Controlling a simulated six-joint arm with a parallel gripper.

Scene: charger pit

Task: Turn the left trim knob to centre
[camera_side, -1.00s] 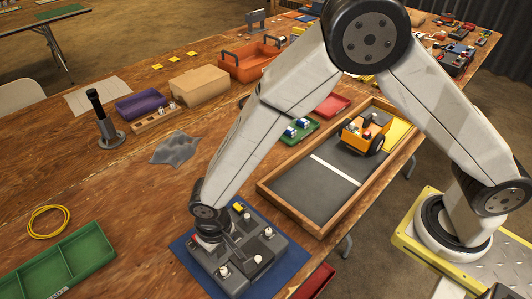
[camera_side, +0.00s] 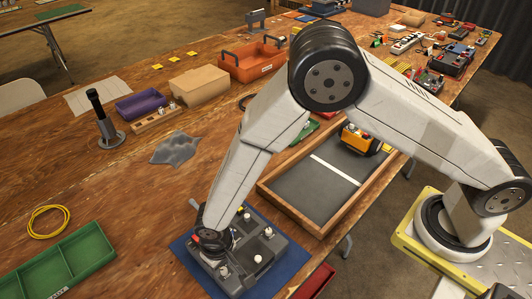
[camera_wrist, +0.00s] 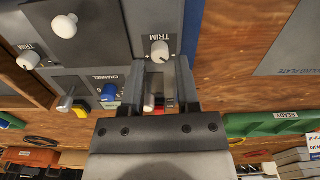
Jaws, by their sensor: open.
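The grey control box (camera_side: 262,250) lies on a blue mat (camera_side: 292,272) in the side view, partly hidden by my arm. In the wrist view a white knob labelled TRIM (camera_wrist: 159,50) sits just beyond and between my fingertips. A second white TRIM knob (camera_wrist: 28,60) is at the far left of that view. I cannot tell for sure which is the left one, nor their exact angles. My gripper (camera_wrist: 162,66) is open, its fingers apart at the panel's edge. Whether they touch the knob is unclear.
A white stick knob (camera_wrist: 65,25) and a blue knob (camera_wrist: 108,92) stand on the panel. A wood-framed tray (camera_side: 318,224) lies right of the box, a green tray (camera_side: 88,243) at the left. The table between the box and the grey cloth (camera_side: 175,148) is clear.

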